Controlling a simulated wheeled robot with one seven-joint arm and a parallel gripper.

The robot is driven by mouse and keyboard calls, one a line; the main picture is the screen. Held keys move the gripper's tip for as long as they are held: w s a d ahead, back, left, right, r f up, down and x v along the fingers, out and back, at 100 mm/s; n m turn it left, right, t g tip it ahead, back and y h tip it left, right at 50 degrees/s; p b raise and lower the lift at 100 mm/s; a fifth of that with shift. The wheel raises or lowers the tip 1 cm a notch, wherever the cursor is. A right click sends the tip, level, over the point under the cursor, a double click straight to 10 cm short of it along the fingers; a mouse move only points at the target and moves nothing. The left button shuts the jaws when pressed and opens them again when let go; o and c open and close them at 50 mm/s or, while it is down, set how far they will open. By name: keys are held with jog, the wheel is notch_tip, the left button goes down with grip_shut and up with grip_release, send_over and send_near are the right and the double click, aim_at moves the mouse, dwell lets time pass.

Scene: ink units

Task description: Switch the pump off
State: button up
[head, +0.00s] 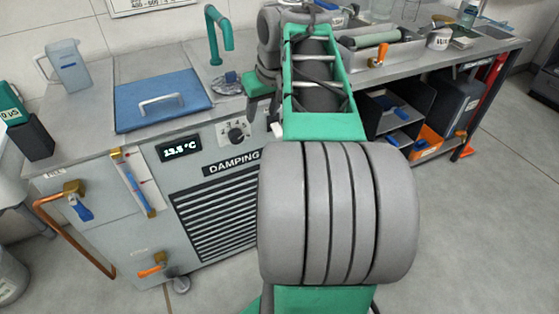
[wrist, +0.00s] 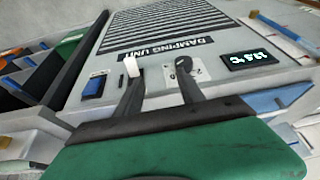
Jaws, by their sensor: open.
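The grey damping unit (head: 215,205) has a front panel that also shows turned over in the wrist view (wrist: 205,62). On it, a white lever-like piece (wrist: 131,65) stands close to the tip of one finger; whether they touch I cannot tell. It shows in the head view as a small white bit (head: 276,129) beside my arm. A blue switch (wrist: 94,87) in a dark frame sits beyond it. No readable label shows which is the pump's. My gripper (wrist: 158,80) is open, with nothing visible between its fingers. The other finger overlaps the black numbered dial (head: 237,132).
A lit display (head: 180,147) reads about 13.5 °C. A blue lid (head: 163,100) and a green tap (head: 218,35) are on top. Blue-handled (head: 82,208) and orange-handled (head: 153,265) valves are at the left. A shelf with black bins (head: 385,115) stands right.

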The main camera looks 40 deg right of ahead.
jog(key=d+f+b, duration=0.1)
jog(key=d+f, duration=0.1)
jog(key=f, duration=0.1)
jog(key=w+d+f+b, duration=0.1)
jog(key=d+f+b, duration=0.1)
jog(key=f, duration=0.1)
jog(key=d+f+b, duration=0.1)
jog(key=d+f, duration=0.2)
jog(key=f, duration=0.1)
jog(key=shift+w+b, duration=0.15)
jog(key=shift+b, duration=0.15)
jog(key=shift+c, duration=0.3)
grip_shut()
